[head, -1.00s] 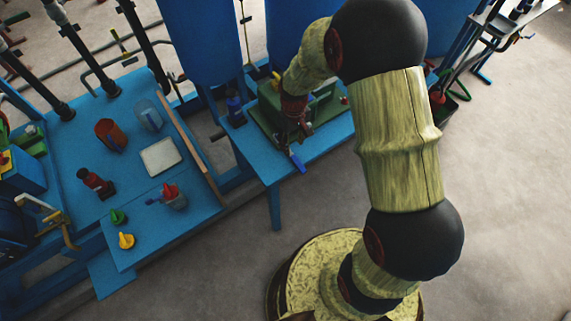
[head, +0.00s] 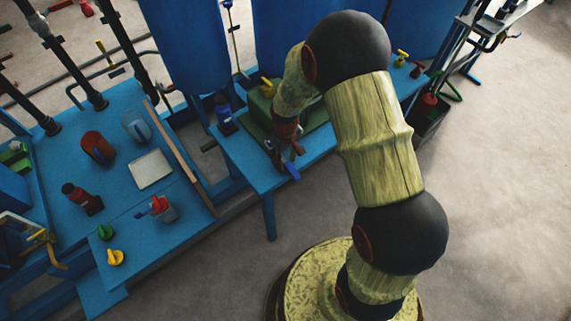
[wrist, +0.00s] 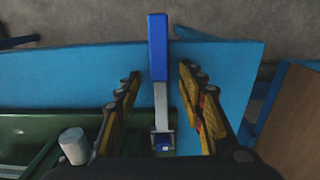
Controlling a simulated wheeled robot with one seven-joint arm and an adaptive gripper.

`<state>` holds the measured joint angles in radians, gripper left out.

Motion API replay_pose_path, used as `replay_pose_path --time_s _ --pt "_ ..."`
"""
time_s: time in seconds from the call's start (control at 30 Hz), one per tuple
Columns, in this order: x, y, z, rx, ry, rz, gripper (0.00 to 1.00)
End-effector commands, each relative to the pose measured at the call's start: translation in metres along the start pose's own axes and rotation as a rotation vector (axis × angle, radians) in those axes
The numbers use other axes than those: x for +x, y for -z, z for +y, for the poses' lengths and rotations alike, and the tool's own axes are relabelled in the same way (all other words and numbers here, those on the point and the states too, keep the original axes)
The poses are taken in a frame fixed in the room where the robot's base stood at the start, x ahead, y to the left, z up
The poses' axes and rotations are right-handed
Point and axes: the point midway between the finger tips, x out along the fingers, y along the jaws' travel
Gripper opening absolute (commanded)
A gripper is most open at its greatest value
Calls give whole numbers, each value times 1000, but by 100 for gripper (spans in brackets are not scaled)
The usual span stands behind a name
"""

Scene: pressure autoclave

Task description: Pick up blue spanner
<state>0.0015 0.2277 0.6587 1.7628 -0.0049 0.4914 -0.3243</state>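The blue spanner (wrist: 158,48) has a blue handle and a grey shaft. In the wrist view it runs lengthwise between the two fingers of my gripper (wrist: 160,76), with its handle end past the fingertips. My gripper is open, with a visible gap on each side of the spanner. In the head view, the blue handle (head: 292,170) shows at the front edge of the blue table, just below my gripper (head: 290,150). The spanner's shaft is mostly hidden there.
A green tray (wrist: 40,125) lies at the left of the spanner in the wrist view. Open floor lies right.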

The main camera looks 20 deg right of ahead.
Motion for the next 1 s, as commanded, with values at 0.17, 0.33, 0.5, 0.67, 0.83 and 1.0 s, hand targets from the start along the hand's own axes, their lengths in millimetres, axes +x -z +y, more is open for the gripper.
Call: replay_pose_path --time_s 0.17,0.33,0.5,0.67,0.83,1.0 --pt "-1 0 0 0 0 0 35" --pt "-1 0 0 0 0 0 26" --pt "-1 0 0 0 0 0 16" --pt "-1 0 0 0 0 0 7" --pt "-1 0 0 0 0 0 0" --pt "-1 0 0 0 0 0 0"
